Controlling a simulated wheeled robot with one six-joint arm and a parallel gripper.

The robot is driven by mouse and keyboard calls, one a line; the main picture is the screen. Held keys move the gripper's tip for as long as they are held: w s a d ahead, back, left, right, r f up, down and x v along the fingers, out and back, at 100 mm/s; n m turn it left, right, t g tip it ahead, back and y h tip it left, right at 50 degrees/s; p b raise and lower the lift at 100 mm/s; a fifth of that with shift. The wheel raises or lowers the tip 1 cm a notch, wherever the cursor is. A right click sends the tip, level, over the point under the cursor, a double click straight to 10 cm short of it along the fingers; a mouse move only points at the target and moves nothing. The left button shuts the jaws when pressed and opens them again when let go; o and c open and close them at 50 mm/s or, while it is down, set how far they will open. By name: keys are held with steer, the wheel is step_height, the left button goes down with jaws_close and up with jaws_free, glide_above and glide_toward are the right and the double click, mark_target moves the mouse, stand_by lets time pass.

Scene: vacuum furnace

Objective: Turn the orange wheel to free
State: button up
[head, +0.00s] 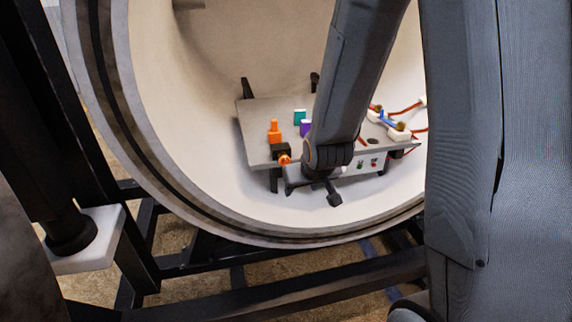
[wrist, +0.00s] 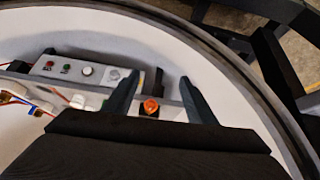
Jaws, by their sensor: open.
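The orange wheel (head: 284,160) sits on a dark block at the front left corner of a grey panel (head: 258,115) inside the white round chamber. In the wrist view the orange wheel (wrist: 151,106) shows between the two fingers of my gripper (wrist: 152,92), a little nearer the left one. The fingers are apart and nothing is held. I cannot tell how far the wheel is beyond the fingertips. In the head view my gripper (head: 312,189) is beside the wheel, to its right, partly hidden by my own arm.
An orange block (head: 274,136), a teal block (head: 300,117) and a purple block (head: 306,129) stand on the panel. A box front with buttons (wrist: 75,70) is left of my gripper. Red and blue wires (head: 390,118) lie at the right. The chamber rim (head: 215,228) curves close by.

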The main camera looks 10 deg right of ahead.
mark_target(285, 161)
steer(key=w+f+t, duration=0.1)
steer(key=w+t, duration=0.2)
steer(key=w, duration=0.2)
steer(key=w+f+t, duration=0.2)
steer(key=w+t, duration=0.2)
steer(key=w, duration=0.2)
steer(key=w+f+n+t, duration=0.1)
steer(key=w+t, duration=0.3)
steer(key=w, duration=0.2)
steer(key=shift+f, duration=0.4)
steer(key=shift+w+f, duration=0.1)
steer(key=shift+w, duration=0.65)
steer(key=c, duration=1)
steer(key=shift+c, duration=0.2)
